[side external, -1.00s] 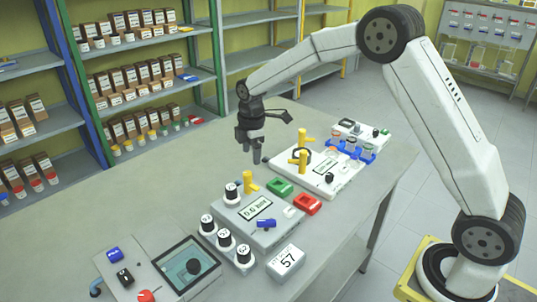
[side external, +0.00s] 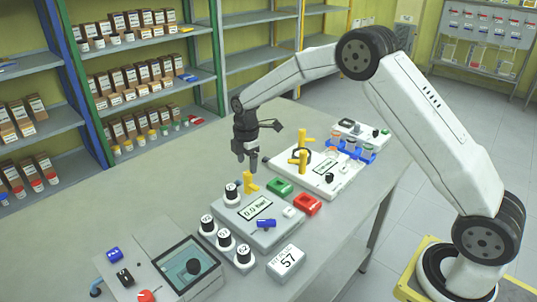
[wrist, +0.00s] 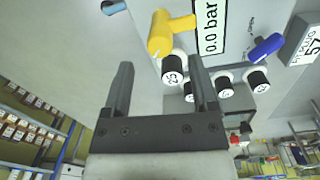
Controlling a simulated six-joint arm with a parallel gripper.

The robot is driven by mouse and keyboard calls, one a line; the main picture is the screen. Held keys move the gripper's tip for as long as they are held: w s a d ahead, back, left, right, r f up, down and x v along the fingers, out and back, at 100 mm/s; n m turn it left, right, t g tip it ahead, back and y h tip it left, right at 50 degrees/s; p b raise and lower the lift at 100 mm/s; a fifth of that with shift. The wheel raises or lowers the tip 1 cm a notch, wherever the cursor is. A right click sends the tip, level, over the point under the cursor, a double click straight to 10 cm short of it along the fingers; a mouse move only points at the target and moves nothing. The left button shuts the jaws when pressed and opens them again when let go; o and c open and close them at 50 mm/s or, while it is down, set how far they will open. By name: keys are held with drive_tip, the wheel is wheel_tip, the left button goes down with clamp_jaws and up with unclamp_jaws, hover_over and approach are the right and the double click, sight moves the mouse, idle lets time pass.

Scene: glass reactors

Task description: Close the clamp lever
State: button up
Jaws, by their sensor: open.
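A yellow T-shaped lever (side external: 250,183) stands on the grey box with the "0.0 bar" display (side external: 256,208). The pictures do not make certain which part is the clamp lever. My gripper (side external: 247,165) is open and empty, pointing down just above and behind this yellow lever. In the wrist view the yellow lever (wrist: 172,33) shows beyond the fingertips, near the right finger of my gripper (wrist: 160,70). No contact is visible. A small blue lever (side external: 265,224) sits on the same box's front, and also shows in the wrist view (wrist: 266,48).
Black-and-white numbered cylinders (side external: 225,238) stand beside the grey box. A white device with taller yellow parts (side external: 303,157) stands behind. The table's left rear is clear.

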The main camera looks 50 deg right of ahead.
sight(247, 173)
drive_tip(key=shift+f, duration=1.85)
clamp_jaws()
